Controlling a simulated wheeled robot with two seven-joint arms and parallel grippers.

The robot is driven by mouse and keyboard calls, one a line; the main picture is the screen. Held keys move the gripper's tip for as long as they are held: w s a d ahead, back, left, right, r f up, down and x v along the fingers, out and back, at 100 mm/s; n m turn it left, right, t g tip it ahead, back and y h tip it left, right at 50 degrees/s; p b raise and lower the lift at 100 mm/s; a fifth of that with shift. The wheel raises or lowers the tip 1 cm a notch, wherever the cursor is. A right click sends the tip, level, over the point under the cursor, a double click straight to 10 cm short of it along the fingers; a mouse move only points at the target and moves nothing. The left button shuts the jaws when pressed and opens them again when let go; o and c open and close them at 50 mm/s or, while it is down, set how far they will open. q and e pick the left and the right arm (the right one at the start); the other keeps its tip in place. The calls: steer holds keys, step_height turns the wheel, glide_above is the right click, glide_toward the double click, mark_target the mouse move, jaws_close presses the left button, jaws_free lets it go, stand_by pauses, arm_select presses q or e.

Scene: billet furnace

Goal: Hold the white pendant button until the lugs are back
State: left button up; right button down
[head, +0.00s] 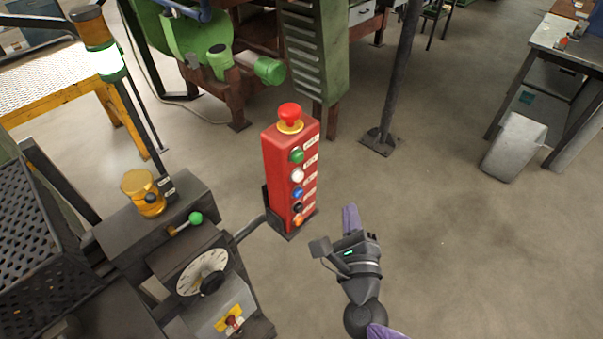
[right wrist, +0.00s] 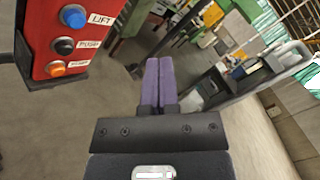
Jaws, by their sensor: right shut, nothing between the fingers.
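The red pendant box (head: 276,176) stands upright in the middle of the head view, with a red mushroom button (head: 289,113) on top. Its white button (head: 297,175) is second from the top, below a green one and above a blue one. My right gripper (head: 351,216) is right of the pendant and lower, apart from it, with its purple fingers shut and empty. In the right wrist view the fingers (right wrist: 159,82) lie together, and the pendant's lower buttons, blue (right wrist: 73,16), black and orange, show at top left; the white button is out of that view. My left gripper is not in view. No lugs can be made out.
A dark console with a dial (head: 203,272), a green-knobbed lever (head: 195,218) and a yellow switch plate stands left of the pendant. A signal lamp post (head: 104,62) glows white-green. A grey post (head: 395,90) stands behind. Open floor lies to the right.

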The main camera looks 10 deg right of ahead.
mark_target(298, 176)
steer(key=w+a+b, duration=0.1)
steer(key=w+a, duration=0.4)
steer(key=w, duration=0.2)
steer(key=shift+a, duration=0.2)
steer(key=shift+b, duration=0.3)
stand_by(1.6)
steer(key=shift+w+a, duration=0.25)
steer(key=shift+w, duration=0.05)
